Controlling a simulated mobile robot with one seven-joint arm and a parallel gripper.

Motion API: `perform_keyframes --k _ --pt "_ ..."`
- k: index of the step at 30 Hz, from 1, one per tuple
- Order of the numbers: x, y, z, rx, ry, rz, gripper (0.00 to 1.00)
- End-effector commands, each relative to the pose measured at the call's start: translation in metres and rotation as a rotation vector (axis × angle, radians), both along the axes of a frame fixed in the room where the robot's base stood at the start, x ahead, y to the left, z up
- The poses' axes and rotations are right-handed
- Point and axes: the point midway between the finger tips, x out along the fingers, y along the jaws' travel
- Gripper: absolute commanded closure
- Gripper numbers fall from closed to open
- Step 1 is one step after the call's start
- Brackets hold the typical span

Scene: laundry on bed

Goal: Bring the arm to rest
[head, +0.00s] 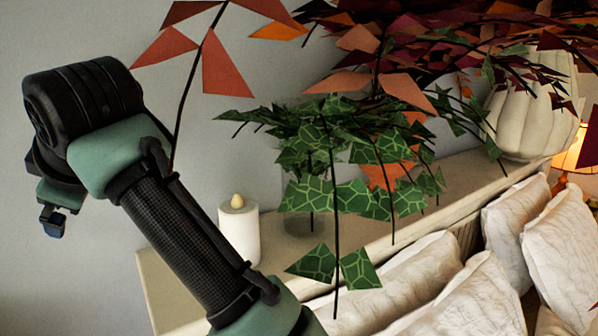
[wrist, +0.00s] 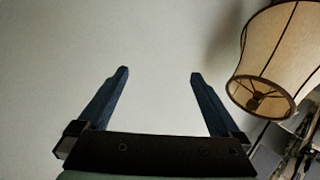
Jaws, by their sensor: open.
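My gripper (wrist: 158,75) shows in the wrist view with its two dark blue fingers spread apart and nothing between them. In front of the fingers is a plain pale wall. In the head view my arm rises from the bottom and bends at the upper left. The gripper end (head: 52,222) hangs below the bend at the far left, apart from other things; its fingers are mostly hidden there.
A headboard shelf (head: 157,290) carries a white candle-like cylinder (head: 238,232), a green-leaved plant (head: 318,190) and a white ribbed vase (head: 530,110). Red leaves (head: 228,65) hang near my arm. White pillows (head: 440,300) lie lower right. A lampshade (wrist: 280,55) is right of the fingers.

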Motion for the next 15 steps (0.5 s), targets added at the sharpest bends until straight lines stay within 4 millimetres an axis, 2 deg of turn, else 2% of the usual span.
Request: perform_keyframes --k 2,5,8,10,12,15 --pt "-0.005 0.004 0.021 0.228 -0.083 -0.047 0.0" --pt "-0.011 -0.019 0.06 0.515 -0.187 -0.135 0.0" --pt "-0.022 -0.066 0.093 0.79 -0.3 -0.237 0.0" --pt "-0.035 -0.112 0.11 0.969 -0.389 -0.316 0.0" --pt "-0.053 -0.159 0.12 1.12 -0.485 -0.389 0.0" --pt "-0.082 -0.217 0.126 1.269 -0.614 -0.472 0.0"
